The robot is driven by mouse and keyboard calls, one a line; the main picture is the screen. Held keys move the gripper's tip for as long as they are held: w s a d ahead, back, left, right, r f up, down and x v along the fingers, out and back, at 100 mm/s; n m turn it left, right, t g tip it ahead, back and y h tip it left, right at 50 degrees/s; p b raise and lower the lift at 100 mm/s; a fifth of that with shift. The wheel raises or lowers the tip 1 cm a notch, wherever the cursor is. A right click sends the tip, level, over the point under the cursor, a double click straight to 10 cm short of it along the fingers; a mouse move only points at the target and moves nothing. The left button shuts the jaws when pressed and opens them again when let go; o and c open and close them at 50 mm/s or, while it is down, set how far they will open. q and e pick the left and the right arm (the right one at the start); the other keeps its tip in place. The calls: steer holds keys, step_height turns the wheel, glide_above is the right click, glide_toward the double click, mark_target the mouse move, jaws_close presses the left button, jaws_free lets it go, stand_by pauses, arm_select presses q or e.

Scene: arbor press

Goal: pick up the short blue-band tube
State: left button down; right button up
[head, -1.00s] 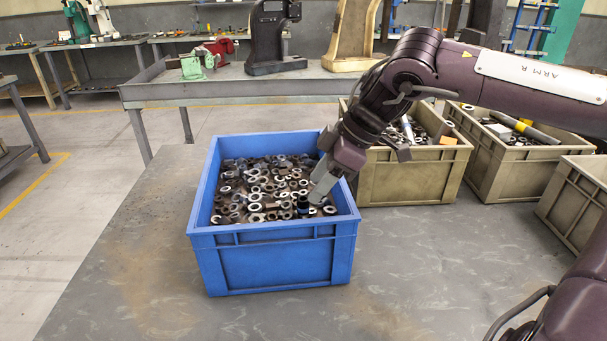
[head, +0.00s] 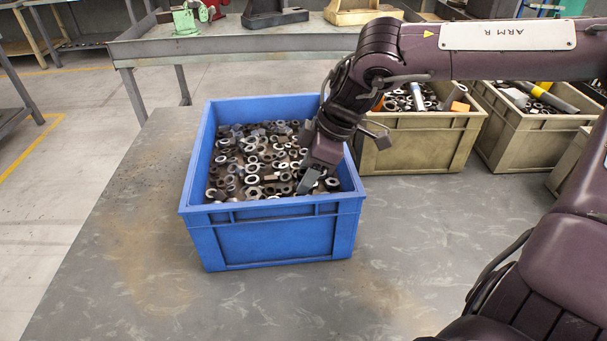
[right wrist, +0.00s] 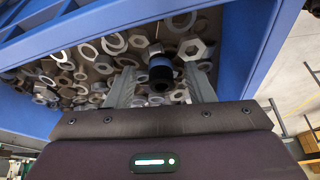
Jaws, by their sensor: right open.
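The short blue-band tube (right wrist: 160,74) shows in the right wrist view as a dark cylinder with a blue ring, standing among loose nuts and rings in the blue bin (head: 270,237). My right gripper (right wrist: 158,80) is open, with one finger on each side of the tube. A gap seems to show on both sides; I cannot tell whether either finger touches it. In the head view my right gripper (head: 308,184) reaches down inside the bin near its front right corner and hides the tube. My left gripper is not in view.
Nuts and rings (head: 250,165) fill the blue bin around the tube. The bin's walls stand close to my right gripper. Beige bins (head: 420,140) with parts stand behind and to the right. The grey table (head: 110,250) is clear at the front and left.

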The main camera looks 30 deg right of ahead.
steer(key=shift+a, duration=0.1)
jaws_close()
stand_by(0.3)
steer(key=shift+r, duration=0.1)
